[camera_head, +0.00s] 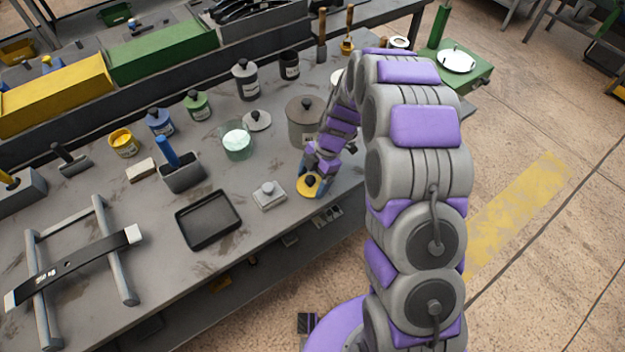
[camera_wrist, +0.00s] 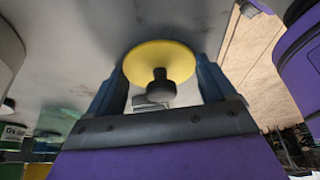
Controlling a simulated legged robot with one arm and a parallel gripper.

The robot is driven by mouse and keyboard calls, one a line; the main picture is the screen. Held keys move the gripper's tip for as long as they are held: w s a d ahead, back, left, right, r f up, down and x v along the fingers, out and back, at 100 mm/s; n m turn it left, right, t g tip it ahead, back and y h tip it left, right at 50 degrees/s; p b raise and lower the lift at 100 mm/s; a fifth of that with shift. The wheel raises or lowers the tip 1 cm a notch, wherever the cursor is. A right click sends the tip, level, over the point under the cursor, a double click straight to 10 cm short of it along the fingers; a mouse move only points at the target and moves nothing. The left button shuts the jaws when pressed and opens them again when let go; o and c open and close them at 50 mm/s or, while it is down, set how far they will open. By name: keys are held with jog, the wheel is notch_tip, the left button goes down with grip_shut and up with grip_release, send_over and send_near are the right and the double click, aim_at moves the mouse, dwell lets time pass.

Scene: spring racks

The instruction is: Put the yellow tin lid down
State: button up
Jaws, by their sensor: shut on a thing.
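The yellow tin lid (camera_head: 304,187) is a round disc with a black knob, near the front edge of the grey workbench (camera_head: 165,265). My gripper (camera_head: 312,186) is shut on it, reaching down from above. In the wrist view the lid (camera_wrist: 150,54) sits between the two blue-grey fingers of my gripper (camera_wrist: 160,85), its black knob facing the camera. I cannot tell whether the lid touches the bench. An open yellow tin (camera_head: 124,145) stands further left on the bench.
A small grey knobbed box (camera_head: 268,196) and a black tray (camera_head: 208,242) lie left of my gripper. A large grey lidded pot (camera_head: 301,125) stands just behind it. A glass jar (camera_head: 237,152) and a pale lid (camera_head: 257,122) are further back. Bare bench shows between them.

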jog(key=shift+s+f+b, duration=0.1)
jog(key=shift+f+b, duration=0.15)
jog(key=shift+b, duration=0.05)
